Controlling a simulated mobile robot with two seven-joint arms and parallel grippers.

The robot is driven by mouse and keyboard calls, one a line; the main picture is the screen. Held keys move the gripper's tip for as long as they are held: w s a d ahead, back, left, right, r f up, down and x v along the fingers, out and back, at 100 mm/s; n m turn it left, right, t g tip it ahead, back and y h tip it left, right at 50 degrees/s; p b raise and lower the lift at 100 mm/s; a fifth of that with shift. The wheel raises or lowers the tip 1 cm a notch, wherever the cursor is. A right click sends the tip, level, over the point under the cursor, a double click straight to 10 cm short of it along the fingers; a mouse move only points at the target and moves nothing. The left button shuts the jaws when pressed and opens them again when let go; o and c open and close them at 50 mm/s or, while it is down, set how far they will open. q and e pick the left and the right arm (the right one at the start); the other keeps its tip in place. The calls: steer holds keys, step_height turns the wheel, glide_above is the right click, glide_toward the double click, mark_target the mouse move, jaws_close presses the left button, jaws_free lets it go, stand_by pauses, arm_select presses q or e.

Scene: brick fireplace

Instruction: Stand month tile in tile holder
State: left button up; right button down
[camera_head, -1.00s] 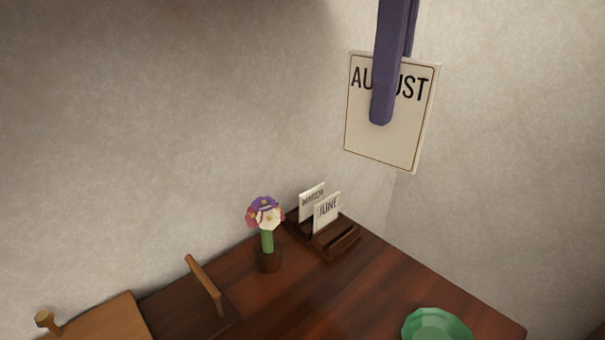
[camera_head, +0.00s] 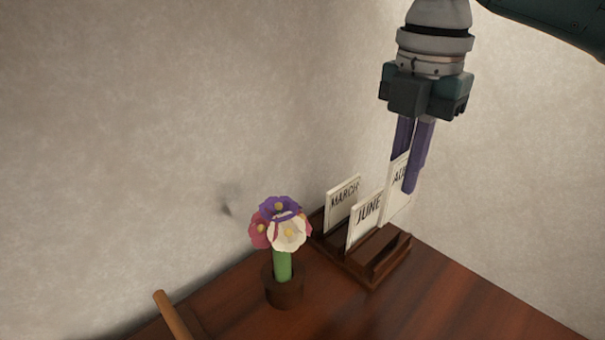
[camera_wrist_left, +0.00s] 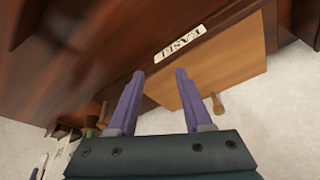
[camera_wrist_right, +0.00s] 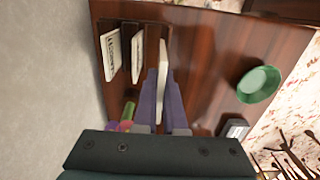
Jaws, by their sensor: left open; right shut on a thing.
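The AUGUST month tile (camera_head: 397,205) is a white card upright in my right gripper (camera_head: 411,188), which is shut on its upper part. In the head view it overlaps the right side of the dark wooden tile holder (camera_head: 371,281); whether its lower edge sits in a slot is hard to tell. The MARCH tile (camera_head: 342,203) and JUNE tile (camera_head: 365,222) stand in the holder's other slots. In the right wrist view the held tile (camera_wrist_right: 162,85) shows nearly edge-on between the fingers, over the holder's right part. My left gripper (camera_wrist_left: 157,78) is open and empty, away from the holder.
A flower vase (camera_head: 283,290) stands just left of the holder, close to it. A green bowl (camera_wrist_right: 259,84) is on the wooden table (camera_wrist_right: 205,75). A board with a wooden handle (camera_wrist_left: 217,103) and a lettered label (camera_wrist_left: 180,42) show near my left gripper.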

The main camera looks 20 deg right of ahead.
mark_target(401, 203)
arm_select(q)
steer(key=shift+s+f+b, duration=0.35)
steer(key=shift+s+f, duration=0.1)
steer(key=shift+f, duration=0.15)
arm_select(e)
steer(key=f, duration=0.4)
steer(key=shift+s+f, duration=0.35)
steer(key=shift+f, duration=0.05)
arm_select(q)
steer(key=shift+d+f+b, duration=0.15)
steer(key=shift+f+b, duration=0.3)
arm_select(e)
steer(key=shift+f, duration=1.9)
steer(key=shift+f, duration=0.15)
steer(key=c, duration=1)
jaws_free()
steer(key=shift+w, duration=0.1)
